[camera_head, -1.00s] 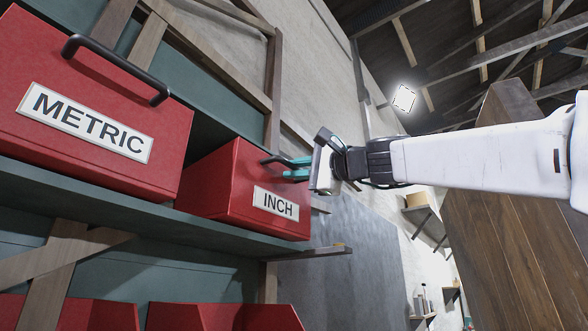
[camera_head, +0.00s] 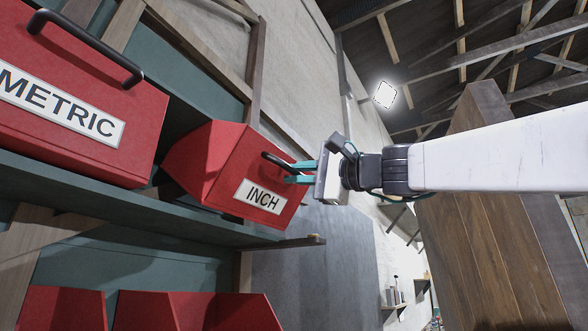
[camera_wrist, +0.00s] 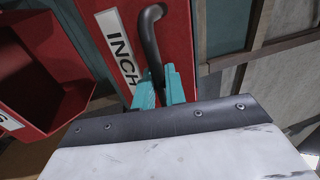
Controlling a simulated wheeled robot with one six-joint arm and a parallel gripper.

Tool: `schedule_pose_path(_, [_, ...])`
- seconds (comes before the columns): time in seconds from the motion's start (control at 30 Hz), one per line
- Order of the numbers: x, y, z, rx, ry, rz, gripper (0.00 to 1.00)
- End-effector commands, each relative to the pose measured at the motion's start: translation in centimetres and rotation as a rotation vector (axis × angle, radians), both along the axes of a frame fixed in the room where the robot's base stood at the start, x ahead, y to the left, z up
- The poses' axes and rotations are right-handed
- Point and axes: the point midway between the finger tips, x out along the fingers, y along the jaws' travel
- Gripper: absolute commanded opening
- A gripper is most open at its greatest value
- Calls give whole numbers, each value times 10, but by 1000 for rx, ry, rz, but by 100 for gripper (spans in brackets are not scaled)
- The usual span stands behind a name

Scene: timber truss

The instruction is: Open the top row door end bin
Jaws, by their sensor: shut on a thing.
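The red INCH bin (camera_head: 226,172) is at the right end of the top shelf (camera_head: 120,212), beside the METRIC bin (camera_head: 75,98). The INCH bin is tilted, its labelled front tipped outward and its rear body showing above. My gripper (camera_head: 291,172) is shut on the black handle (camera_head: 276,162) of the INCH bin, coming from the right. In the wrist view the teal fingers (camera_wrist: 164,88) close around the lower end of the dark handle (camera_wrist: 150,38), next to the INCH label (camera_wrist: 119,47). The fingertips are partly hidden by the handle.
Open red bins (camera_head: 190,311) stand on a lower row. A wooden plank structure (camera_head: 463,235) rises at the right, behind my arm. Another red bin (camera_wrist: 40,75) shows at the left of the wrist view. A grey panel (camera_head: 335,260) covers the wall beyond the shelf.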

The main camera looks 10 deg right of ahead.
Motion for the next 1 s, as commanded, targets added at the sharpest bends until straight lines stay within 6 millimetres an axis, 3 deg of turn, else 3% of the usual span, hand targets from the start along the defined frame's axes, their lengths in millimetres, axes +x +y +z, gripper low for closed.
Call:
schedule_pose_path(0.47, [2,0,-6,-2,7,3,0])
schedule_pose_path(0.5, [2,0,-6,-2,8,3,15])
schedule_pose_path(0.57, [1,0,-6,-2,7,3,30])
schedule_pose_path(0.87, [-1,-3,-4,-1,4,-1,30])
schedule_pose_path(1.0, [-11,-12,-6,0,2,-2,30])
